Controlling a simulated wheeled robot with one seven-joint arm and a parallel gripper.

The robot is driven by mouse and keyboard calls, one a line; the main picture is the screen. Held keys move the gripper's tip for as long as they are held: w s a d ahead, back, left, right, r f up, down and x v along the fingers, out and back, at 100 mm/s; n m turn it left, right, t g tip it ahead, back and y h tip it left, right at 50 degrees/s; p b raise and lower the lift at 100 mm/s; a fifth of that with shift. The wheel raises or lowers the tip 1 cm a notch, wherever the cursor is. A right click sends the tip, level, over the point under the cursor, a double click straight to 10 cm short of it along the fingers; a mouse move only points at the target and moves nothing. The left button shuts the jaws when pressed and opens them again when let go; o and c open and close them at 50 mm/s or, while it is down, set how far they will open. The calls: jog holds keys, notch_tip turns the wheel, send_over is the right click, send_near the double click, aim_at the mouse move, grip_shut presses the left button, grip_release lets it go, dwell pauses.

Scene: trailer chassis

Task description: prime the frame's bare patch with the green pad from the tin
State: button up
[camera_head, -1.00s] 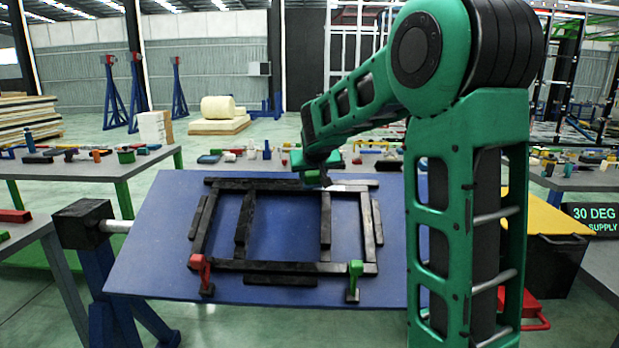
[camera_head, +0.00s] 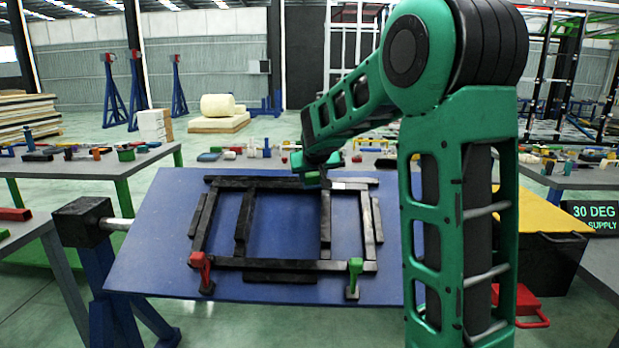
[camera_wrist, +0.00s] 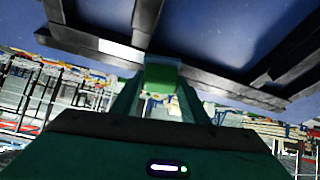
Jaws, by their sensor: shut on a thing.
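The dark frame (camera_head: 300,266) lies on a tilted blue board (camera_head: 150,250). Its far bar has a pale bare patch (camera_head: 350,186), right of my gripper (camera_head: 313,180). In the wrist view the patch (camera_wrist: 118,49) is a light strip on the dark bar, left of the pad. My gripper (camera_wrist: 160,92) is shut on the green pad (camera_wrist: 161,72), at the bar near a crossbar junction. I cannot tell whether the pad touches the bar. A green round container (camera_head: 126,154), possibly the tin, stands on the left table.
A red clamp (camera_head: 201,268) and a green clamp (camera_head: 354,272) stand at the frame's near side. Tables with small parts stand left (camera_head: 90,165) and behind. A dark bin with a yellow lid (camera_head: 548,215) stands right. My arm hides the board's right edge.

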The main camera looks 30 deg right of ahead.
jog(key=shift+f, duration=0.1)
jog(key=shift+d, duration=0.2)
jog(key=shift+s+d, duration=1)
jog(key=shift+d, duration=0.3)
jog(key=shift+s+d+f, duration=0.1)
jog(key=shift+s+d, duration=0.55)
jog(key=shift+d, duration=0.35)
jog(key=shift+s+d+r, duration=0.1)
jog(key=shift+s+d, duration=0.6)
jog(key=shift+d, duration=0.35)
jog(key=shift+s+d+f, duration=0.1)
jog(key=shift+s+d, duration=0.55)
jog(key=shift+d, duration=0.35)
jog(key=shift+a, duration=0.1)
jog(key=shift+w+a+r, duration=0.1)
jog(key=shift+w+a, duration=0.45)
jog(key=shift+a, duration=0.25)
jog(key=shift+w+a+r, duration=0.1)
jog(key=shift+w+a, duration=0.4)
jog(key=shift+a, duration=0.3)
jog(key=shift+w+a+f, duration=0.1)
jog(key=shift+w+a, duration=0.55)
jog(key=shift+a, duration=0.3)
jog(key=shift+w+a+f, duration=0.1)
jog(key=shift+w+a, duration=0.6)
jog(key=shift+a, duration=0.2)
jog(key=shift+w+a, duration=0.65)
jog(key=shift+a, duration=0.3)
